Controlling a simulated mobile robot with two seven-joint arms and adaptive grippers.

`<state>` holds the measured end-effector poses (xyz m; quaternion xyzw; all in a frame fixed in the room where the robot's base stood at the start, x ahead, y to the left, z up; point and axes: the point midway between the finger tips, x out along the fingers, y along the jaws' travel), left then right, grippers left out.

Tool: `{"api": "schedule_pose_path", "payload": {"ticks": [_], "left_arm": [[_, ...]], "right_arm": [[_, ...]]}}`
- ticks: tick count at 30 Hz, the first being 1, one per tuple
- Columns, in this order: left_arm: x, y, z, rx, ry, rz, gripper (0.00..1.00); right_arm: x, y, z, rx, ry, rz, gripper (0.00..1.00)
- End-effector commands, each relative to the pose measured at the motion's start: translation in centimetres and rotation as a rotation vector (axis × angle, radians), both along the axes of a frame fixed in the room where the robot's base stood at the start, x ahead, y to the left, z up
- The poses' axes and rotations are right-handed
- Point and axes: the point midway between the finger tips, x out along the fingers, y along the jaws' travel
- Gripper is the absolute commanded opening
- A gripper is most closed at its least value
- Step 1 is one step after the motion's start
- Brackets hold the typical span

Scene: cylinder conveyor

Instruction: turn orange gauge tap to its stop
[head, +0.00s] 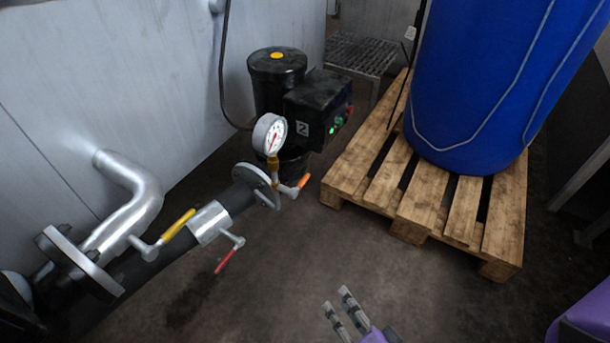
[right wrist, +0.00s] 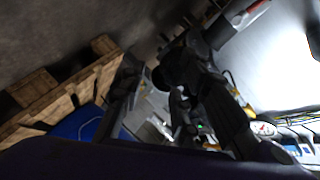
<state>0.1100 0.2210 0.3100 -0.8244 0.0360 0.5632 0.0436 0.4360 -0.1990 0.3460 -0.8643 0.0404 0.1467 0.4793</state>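The orange gauge tap (head: 304,181) is a short orange handle at the end of the pipe in the head view, below the round white pressure gauge (head: 269,134). Its handle points up and to the right. A round white dial, seemingly this gauge, shows at the right of the right wrist view (right wrist: 263,128); I cannot make out the orange handle there. My right gripper (head: 337,298) is at the bottom of the head view, well apart from the tap and nearer to me. Its fingers are spread and empty. My left gripper is not in view.
A yellow lever (head: 178,226) and a red lever (head: 225,260) sit on the same pipework to the left. A black unit (head: 318,105) stands behind the gauge. A wooden pallet (head: 410,228) with a blue drum (head: 490,80) is at right. The floor between is clear.

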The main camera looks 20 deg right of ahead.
Motion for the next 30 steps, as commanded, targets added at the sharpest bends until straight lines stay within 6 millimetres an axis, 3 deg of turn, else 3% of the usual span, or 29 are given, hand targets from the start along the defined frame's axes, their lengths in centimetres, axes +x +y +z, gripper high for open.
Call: {"api": "schedule_pose_path", "payload": {"ticks": [1, 3, 5, 6, 9, 12, 15, 30], "left_arm": [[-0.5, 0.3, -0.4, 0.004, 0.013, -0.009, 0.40], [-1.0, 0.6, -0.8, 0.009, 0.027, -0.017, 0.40], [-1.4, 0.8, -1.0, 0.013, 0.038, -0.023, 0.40], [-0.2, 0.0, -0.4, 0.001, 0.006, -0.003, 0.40], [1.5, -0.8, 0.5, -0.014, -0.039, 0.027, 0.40], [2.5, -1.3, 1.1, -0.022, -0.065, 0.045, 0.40], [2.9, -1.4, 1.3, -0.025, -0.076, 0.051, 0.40], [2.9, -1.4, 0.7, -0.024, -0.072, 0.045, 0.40]], "right_arm": [[4.2, -0.1, 1.4, 0.127, -0.103, -0.044, 0.29], [8.5, -0.7, 3.7, 0.312, -0.232, -0.097, 0.29], [11.6, -1.3, 5.7, 0.456, -0.334, -0.126, 0.29], [13.4, 0.2, 8.1, 0.576, -0.420, -0.145, 0.29], [16.0, 1.6, 12.5, 0.787, -0.581, -0.178, 0.29], [17.2, 2.2, 14.8, 0.911, -0.673, -0.195, 0.29], [17.8, 2.3, 15.9, 0.960, -0.712, -0.200, 0.29], [23.9, 1.0, 18.6, 0.962, -0.714, -0.200, 0.29]]}}
